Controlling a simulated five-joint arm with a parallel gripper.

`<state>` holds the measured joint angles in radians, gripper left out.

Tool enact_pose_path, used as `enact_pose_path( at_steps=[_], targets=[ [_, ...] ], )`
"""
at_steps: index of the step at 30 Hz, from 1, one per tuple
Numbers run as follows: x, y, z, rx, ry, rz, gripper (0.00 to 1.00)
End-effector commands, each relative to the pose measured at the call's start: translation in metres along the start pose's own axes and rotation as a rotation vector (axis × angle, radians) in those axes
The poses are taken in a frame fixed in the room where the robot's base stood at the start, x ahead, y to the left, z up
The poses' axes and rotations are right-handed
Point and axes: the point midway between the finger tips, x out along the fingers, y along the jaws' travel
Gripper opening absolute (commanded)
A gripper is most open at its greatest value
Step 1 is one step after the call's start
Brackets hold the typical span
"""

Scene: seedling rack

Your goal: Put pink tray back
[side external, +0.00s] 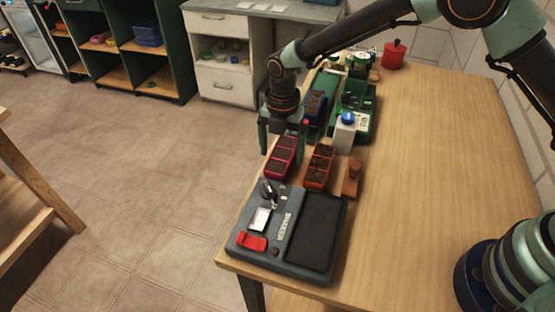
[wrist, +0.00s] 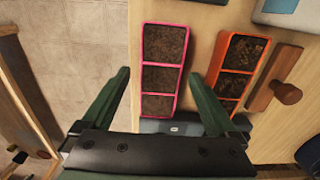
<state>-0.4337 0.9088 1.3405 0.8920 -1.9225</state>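The pink tray (side external: 281,157) is a narrow three-cell tray of dark soil standing on the wooden bench, near its left edge, behind the grey shaker. It also shows in the wrist view (wrist: 162,77), lying lengthwise between my fingers. My gripper (side external: 283,140) is over the tray's far end in the side view. In the wrist view my gripper (wrist: 161,74) is open, with a gap between each finger and the tray's long sides. The exact height of the fingertips above the tray is hard to tell.
An orange tray (side external: 318,166) stands close to the right. A wooden block with a knob (side external: 352,178) is beside it. The grey shaker (side external: 325,230) is in front. A blue tray (side external: 315,105), green equipment (side external: 366,128) and a blue-capped bottle (side external: 345,134) stand behind.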

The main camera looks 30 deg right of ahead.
Motion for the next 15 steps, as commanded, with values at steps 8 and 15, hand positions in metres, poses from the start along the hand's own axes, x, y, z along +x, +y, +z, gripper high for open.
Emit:
enact_pose_path(
  at_steps=[8, 15],
  targets=[
    [-0.007, 0.001, 0.0, 0.0, -0.001, 0.003, 0.94],
    [-0.05, 0.001, 0.0, 0.0, -0.002, 0.005, 0.94]
  ],
)
